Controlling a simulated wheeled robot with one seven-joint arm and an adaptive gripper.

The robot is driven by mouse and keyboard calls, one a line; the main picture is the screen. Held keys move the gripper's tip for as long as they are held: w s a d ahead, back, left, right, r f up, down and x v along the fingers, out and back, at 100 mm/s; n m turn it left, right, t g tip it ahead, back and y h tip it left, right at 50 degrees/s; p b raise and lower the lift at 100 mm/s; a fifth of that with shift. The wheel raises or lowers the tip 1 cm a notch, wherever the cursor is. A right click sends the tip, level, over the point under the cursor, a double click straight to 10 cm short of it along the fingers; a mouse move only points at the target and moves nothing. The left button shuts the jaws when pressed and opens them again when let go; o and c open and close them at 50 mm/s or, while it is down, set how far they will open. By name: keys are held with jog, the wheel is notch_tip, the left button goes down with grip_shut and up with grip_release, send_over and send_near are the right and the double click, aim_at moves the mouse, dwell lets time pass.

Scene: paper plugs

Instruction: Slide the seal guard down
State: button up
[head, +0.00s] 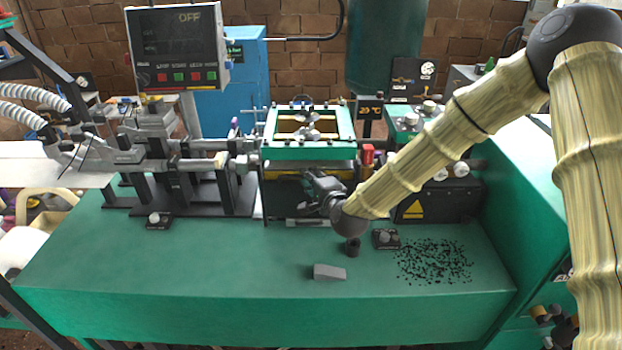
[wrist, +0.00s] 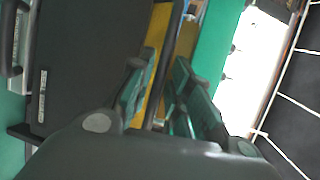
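The seal guard seems to be the dark panel (head: 284,194) on the front of the green-framed sealing machine (head: 308,152). In the wrist view a large dark panel (wrist: 85,60) fills the left side, with a thin dark bar (wrist: 170,50) along its right. My gripper (head: 316,186) is at the machine's front, over the right part of this panel. In the wrist view my gripper's fingers (wrist: 166,65) stand apart, one on each side of the bar. Gaps show beside the bar, and I cannot tell whether either finger touches it. My gripper hides part of the panel in the head view.
A grey wedge block (head: 330,272), a small black cylinder (head: 352,247) and a small knob box (head: 386,239) are on the green bench (head: 230,265). Black bits (head: 433,262) lie scattered at right. A control screen (head: 178,47) reads OFF. The bench's front left is clear.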

jog(key=shift+s+d, duration=0.1)
jog(key=v, duration=1.1)
jog(key=shift+s+d, duration=0.15)
jog(key=shift+s, duration=0.2)
jog(key=shift+r, duration=0.1)
